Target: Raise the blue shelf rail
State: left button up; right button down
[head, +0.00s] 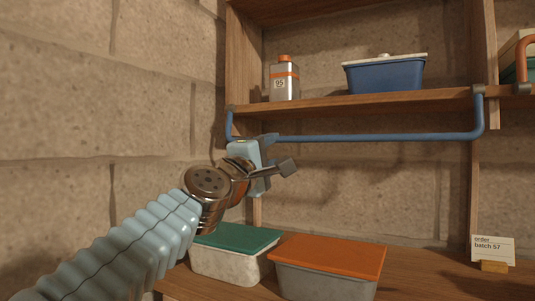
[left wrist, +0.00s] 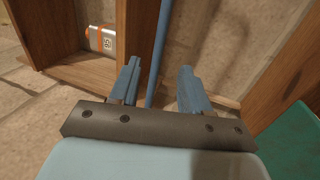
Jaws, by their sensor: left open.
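The blue shelf rail (head: 380,138) is a long bar with upturned ends, hanging just below the front edge of the wooden shelf (head: 360,103) in the head view. My left gripper (head: 278,154) is at the left part of the rail, with its jaws apart. In the left wrist view the rail (left wrist: 160,50) runs between the two open fingers of the left gripper (left wrist: 158,82), with a gap on both sides. The rail's near left part is partly hidden by the gripper in the head view. My right gripper is not in view.
On the shelf stand a bottle marked 95 (head: 284,82) and a blue lidded box (head: 385,76). Below are a green-lidded box (head: 236,237), an orange-lidded box (head: 328,256) and an order card (head: 492,249). A stone wall (head: 100,100) is at left.

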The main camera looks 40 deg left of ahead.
aim_at(287, 141)
pick_arm(q)
jog(key=shift+p+x, duration=1.55)
jog(key=shift+x, duration=2.6)
jog(key=shift+f, duration=0.1)
